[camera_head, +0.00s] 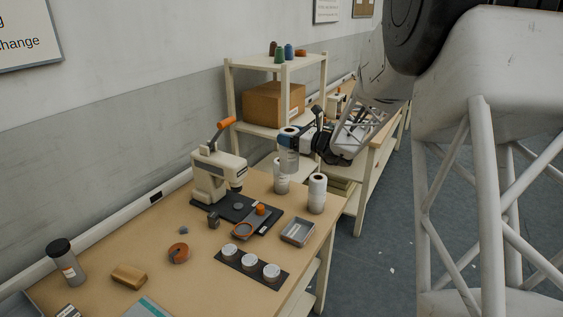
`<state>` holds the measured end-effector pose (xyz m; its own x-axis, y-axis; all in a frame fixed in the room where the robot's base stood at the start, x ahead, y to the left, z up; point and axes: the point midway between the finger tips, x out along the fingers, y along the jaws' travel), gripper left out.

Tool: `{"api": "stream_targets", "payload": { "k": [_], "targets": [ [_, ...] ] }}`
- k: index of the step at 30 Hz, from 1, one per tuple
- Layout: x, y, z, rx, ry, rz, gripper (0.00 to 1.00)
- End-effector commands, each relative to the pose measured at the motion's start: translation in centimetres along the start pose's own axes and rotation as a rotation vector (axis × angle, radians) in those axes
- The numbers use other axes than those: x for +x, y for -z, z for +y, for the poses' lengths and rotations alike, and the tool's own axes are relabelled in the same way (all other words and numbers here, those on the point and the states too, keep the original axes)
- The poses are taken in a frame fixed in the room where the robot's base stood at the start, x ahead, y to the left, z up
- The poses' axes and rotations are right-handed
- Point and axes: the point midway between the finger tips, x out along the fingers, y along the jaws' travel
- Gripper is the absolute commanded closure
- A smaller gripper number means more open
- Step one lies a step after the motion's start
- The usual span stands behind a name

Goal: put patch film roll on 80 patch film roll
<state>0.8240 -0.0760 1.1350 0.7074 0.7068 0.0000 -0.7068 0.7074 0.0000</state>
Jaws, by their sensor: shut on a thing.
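My gripper (290,141) reaches in from the right above the far right end of the work table. It is shut on a pale, greyish film roll (289,162), held upright with its top between the fingers. A white film roll (281,184) stands on the table just below and behind the held roll. The held roll overlaps its top in the picture, so I cannot tell whether they touch. Another white roll (317,196) stands upright to the right, near the table's right edge. The rolls' labels are too small to read.
A press with an orange handle (212,170) stands left of the rolls. A grey tray (298,232) and a dark strip with three white-topped tins (251,263) lie in front. A shelf with a cardboard box (270,103) stands behind. Table space around the orange tape (178,253) is fairly clear.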

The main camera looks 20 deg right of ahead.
Motion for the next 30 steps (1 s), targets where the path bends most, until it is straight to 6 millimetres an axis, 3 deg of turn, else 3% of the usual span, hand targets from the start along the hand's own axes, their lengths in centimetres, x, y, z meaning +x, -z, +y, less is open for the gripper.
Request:
{"api": "stream_targets", "payload": {
  "k": [13, 30],
  "targets": [
    [0.7, 0.0, -0.8, -0.001, -0.001, -0.001, 0.91],
    [5.4, 0.8, -6.5, 0.0, -0.001, 0.0, 0.91]
  ]
}}
